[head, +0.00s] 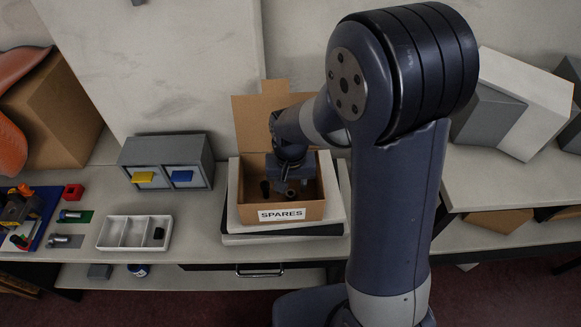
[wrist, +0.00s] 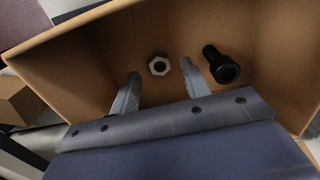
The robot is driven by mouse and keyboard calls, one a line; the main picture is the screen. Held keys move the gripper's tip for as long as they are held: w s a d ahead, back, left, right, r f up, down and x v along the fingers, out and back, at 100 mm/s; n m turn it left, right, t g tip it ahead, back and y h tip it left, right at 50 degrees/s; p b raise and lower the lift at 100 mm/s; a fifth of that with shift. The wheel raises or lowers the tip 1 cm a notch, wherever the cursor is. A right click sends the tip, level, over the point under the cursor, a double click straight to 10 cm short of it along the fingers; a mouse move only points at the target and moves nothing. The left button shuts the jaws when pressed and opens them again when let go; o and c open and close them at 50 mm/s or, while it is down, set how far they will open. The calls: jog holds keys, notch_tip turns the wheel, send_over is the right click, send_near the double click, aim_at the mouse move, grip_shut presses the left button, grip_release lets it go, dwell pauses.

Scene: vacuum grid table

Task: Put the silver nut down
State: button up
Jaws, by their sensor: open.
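The silver nut (wrist: 158,66) lies on the floor of the cardboard spares box (wrist: 120,40), just beyond and between my fingertips in the wrist view. My gripper (wrist: 158,78) is open, with a finger to each side of the nut and no visible contact. In the head view my gripper (head: 284,190) is inside the spares box (head: 290,213), and the nut cannot be made out there. A black bolt (wrist: 222,66) lies in the box to the right of my right finger.
The box's walls surround my gripper, and its flap stands up behind. Left of the box are a white divided tray (head: 134,218) with a dark piece in its right compartment, and a grey drawer unit (head: 190,150) with yellow and blue handles. A red block (head: 73,191) stands further left.

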aim_at(290, 193)
notch_tip(290, 193, up, 10)
jog(key=shift+r, duration=0.2)
dwell(1.3)
